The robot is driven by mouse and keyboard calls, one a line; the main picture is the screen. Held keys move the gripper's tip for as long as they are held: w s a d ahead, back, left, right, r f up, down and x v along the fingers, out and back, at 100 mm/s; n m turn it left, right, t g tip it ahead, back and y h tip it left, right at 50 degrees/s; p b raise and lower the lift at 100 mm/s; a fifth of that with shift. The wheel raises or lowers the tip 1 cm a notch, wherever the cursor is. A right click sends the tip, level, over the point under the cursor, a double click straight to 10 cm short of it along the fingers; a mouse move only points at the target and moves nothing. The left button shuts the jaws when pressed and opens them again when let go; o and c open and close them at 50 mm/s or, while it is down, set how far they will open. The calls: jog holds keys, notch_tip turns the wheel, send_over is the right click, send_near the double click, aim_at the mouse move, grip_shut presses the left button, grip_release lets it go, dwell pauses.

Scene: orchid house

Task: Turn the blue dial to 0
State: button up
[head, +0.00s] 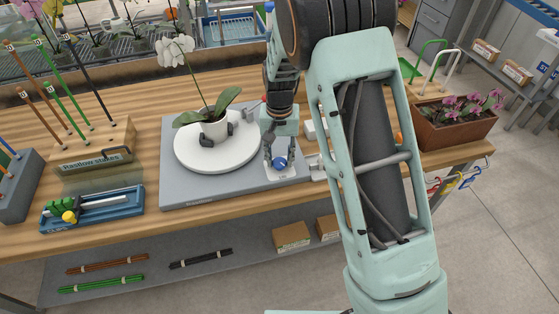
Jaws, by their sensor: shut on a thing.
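The blue dial (281,164) sits on a small pale plate (284,174) at the front right of a grey base (240,186). My gripper (278,159) points down from above, its dark fingers around the dial and shut on it. The dial's markings and pointer are too small to read, and the fingers hide part of it.
A white turntable (190,157) with a potted white orchid (215,127) stands left of the dial. A blue fixture (92,209) and a stake rack (95,157) are further left. A planter of pink flowers (455,121) stands at right, behind my arm.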

jog(key=n+b, duration=0.1)
jog(key=n, duration=0.2)
jog(key=shift+n, duration=0.4)
jog(key=n+b, duration=0.1)
jog(key=n, duration=0.2)
jog(key=shift+n, duration=0.3)
jog(key=n, duration=0.3)
jog(key=shift+n, duration=0.4)
jog(key=n, duration=0.4)
jog(key=n+p, duration=0.1)
jog(key=n, duration=0.4)
jog(key=shift+r+p, duration=0.1)
jog(key=shift+p, duration=0.3)
jog(key=n+p, duration=0.1)
jog(key=n, duration=0.2)
jog(key=shift+n, duration=0.3)
jog(key=n+p, duration=0.2)
jog(key=n, duration=0.2)
jog(key=shift+n+p, duration=0.75)
jog(key=shift+n, duration=0.45)
